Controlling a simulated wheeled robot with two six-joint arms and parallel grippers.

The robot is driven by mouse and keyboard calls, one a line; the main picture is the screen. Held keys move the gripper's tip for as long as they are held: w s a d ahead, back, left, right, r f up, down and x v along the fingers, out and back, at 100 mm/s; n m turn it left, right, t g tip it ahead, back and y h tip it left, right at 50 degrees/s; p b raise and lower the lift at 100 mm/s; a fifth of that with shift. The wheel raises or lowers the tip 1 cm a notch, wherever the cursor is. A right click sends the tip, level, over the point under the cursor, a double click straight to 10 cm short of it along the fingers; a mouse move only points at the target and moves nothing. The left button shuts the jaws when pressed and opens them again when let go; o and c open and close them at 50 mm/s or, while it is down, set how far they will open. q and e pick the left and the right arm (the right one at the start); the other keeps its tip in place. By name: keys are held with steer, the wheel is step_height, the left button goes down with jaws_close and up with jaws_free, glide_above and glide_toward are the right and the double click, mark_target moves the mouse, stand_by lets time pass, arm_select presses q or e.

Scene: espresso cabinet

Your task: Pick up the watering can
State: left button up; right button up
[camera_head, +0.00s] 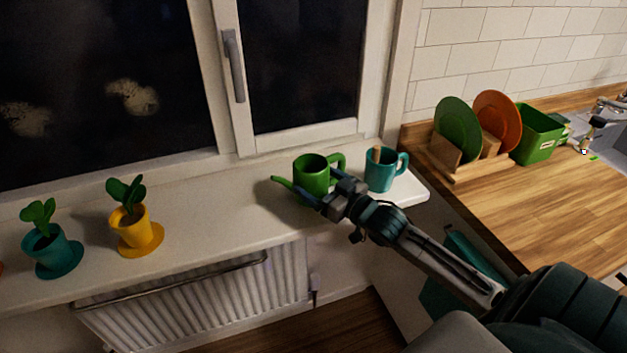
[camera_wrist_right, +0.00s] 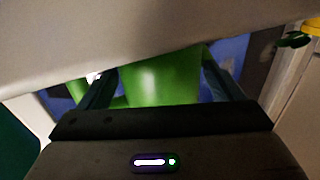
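The green watering can (camera_head: 312,176) stands upright on the white window sill, its spout to the left and its handle to the right. My right gripper (camera_head: 322,196) reaches it from the front right and hides part of its lower body. In the right wrist view the can's green body (camera_wrist_right: 160,82) lies between the two dark fingers (camera_wrist_right: 163,75). The fingers are very close to its sides, and I cannot tell whether they press on it. My left gripper is out of view.
A teal mug (camera_head: 380,172) stands just right of the can. A yellow pot (camera_head: 134,229) and a teal pot (camera_head: 52,252) with plants stand further left on the sill (camera_head: 215,218). The window is behind, a radiator (camera_head: 200,300) below. A wooden counter (camera_head: 545,205) is at right.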

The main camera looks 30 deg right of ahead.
steer(key=c, duration=0.9)
steer(key=shift+r, duration=0.25)
